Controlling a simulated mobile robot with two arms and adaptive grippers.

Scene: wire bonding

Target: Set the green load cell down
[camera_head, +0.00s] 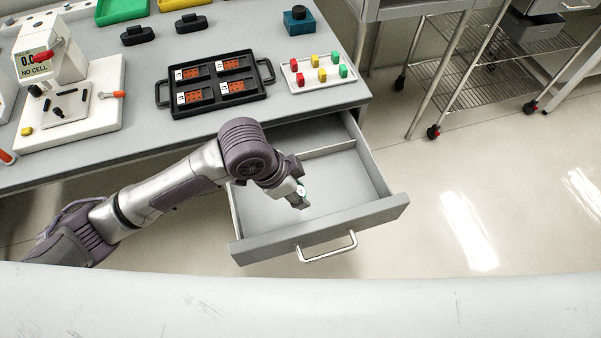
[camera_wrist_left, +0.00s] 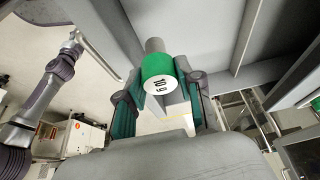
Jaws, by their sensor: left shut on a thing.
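The green load cell (camera_wrist_left: 157,68) shows in the left wrist view as a green cylinder with a white face marked with digits and a grey stub behind it. My left gripper (camera_wrist_left: 162,92) is shut on it, with a finger on each side. In the head view my left gripper (camera_head: 299,196) points down over the open drawer (camera_head: 340,190). Only a small pale bit shows at its tip there, and the green body is mostly hidden. I cannot tell how far it is above the drawer floor. My right gripper is not in view.
The drawer has a divider near the back and a front handle (camera_head: 329,247); its visible floor is empty. On the bench above are a black tray (camera_head: 206,106) with orange-red boards, a white tray (camera_head: 326,83) with coloured pieces, and a test device (camera_head: 50,60) reading "NO CELL".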

